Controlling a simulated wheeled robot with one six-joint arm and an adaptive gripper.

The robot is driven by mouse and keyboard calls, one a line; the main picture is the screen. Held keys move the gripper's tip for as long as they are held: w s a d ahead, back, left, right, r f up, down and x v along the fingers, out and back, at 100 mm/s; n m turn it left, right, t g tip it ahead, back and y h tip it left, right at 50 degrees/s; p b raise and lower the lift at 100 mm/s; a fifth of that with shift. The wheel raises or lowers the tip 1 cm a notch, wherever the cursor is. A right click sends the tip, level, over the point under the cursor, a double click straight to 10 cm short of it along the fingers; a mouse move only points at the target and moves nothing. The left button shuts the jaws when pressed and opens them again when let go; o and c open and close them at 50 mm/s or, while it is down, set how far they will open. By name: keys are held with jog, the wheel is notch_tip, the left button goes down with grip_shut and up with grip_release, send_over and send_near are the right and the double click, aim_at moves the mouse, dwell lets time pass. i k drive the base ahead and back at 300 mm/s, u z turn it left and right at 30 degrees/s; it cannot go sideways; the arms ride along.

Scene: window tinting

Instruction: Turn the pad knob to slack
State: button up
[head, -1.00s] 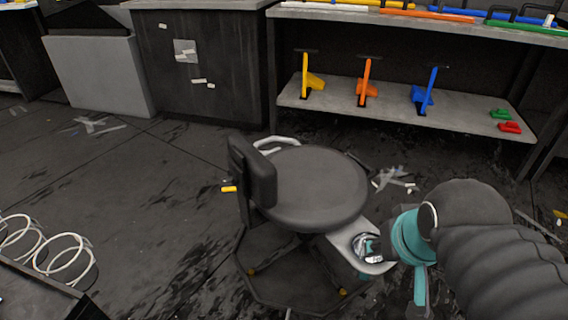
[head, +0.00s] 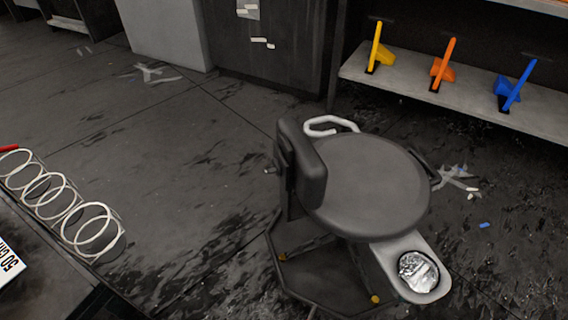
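A dark stool (head: 365,185) with a round seat stands right of the middle. Its upright back pad (head: 303,165) is on the left of the seat. A small pale stub (head: 269,170) sticks out behind the back pad; it is too small to tell whether it is the pad knob or how it is set. My gripper is not in view.
A pale tray with a crumpled silver item (head: 418,272) juts from the stool's front right. A white curved handle (head: 331,124) rises behind the seat. White hoops (head: 92,229) stand at the left. A shelf (head: 480,106) holds yellow, orange and blue tools.

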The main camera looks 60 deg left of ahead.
aim_at(275, 168)
jog(key=k, duration=0.95)
jog(key=u, duration=1.85)
jog(key=i, duration=0.55)
